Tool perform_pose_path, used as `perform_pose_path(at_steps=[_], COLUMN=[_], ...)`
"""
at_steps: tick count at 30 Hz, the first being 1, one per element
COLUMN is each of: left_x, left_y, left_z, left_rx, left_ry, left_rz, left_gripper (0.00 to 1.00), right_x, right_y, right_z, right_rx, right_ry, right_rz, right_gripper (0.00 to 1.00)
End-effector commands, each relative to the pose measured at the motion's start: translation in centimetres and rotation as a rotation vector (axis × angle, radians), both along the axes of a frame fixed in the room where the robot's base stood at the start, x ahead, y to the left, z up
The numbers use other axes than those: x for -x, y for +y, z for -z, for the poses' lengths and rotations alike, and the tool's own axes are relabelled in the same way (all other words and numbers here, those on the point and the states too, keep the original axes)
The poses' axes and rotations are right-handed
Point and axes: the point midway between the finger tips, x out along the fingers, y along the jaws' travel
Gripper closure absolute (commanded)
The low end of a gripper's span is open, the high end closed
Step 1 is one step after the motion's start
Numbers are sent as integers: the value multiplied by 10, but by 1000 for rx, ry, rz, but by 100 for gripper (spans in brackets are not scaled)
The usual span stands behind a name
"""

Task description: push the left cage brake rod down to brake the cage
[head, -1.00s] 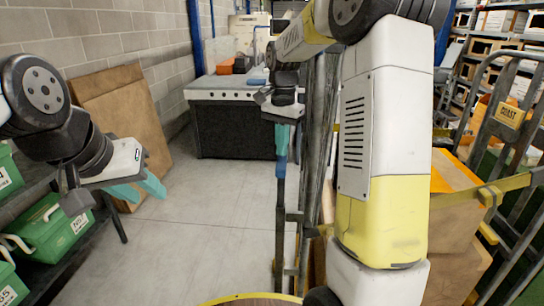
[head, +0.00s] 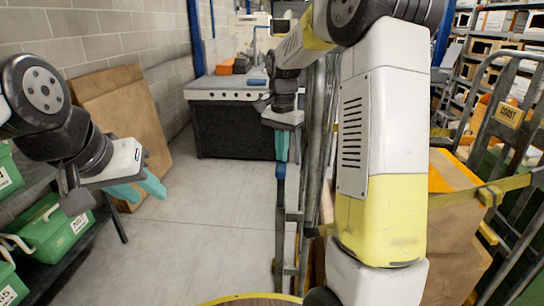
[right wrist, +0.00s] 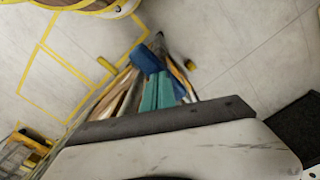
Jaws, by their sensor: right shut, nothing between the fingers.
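The left brake rod has a blue handle (head: 281,172) on top and stands upright by the cage's (head: 289,215) left side in the head view. My right gripper (head: 282,158) points down just above the handle, its teal fingers shut and empty. Its tips appear to meet the handle's top; the exact contact is hard to see. In the right wrist view the blue handle (right wrist: 147,60) shows just beyond the teal fingertips (right wrist: 152,84). My left gripper (head: 138,190) is open and empty at the left, far from the rod.
My right arm hides much of the cage and its brown boxes (head: 455,225). A shelf with green crates (head: 55,230) stands at the left. Brown boards (head: 125,115) lean on the wall. A dark workbench (head: 235,125) stands behind. The floor between is clear.

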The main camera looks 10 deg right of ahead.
Motion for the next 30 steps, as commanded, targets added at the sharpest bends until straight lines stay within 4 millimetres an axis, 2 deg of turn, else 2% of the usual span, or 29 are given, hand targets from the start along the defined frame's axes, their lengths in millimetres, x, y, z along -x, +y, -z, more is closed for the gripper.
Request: perform_pose_path(at_steps=[30], left_x=[0], left_y=[0], left_z=[0], left_rx=[0], left_ry=[0], left_rz=[0], left_gripper=[64], right_x=[0], right_y=[0], right_z=[52], right_rx=[1], right_ry=[3], right_rz=[0], right_gripper=[100])
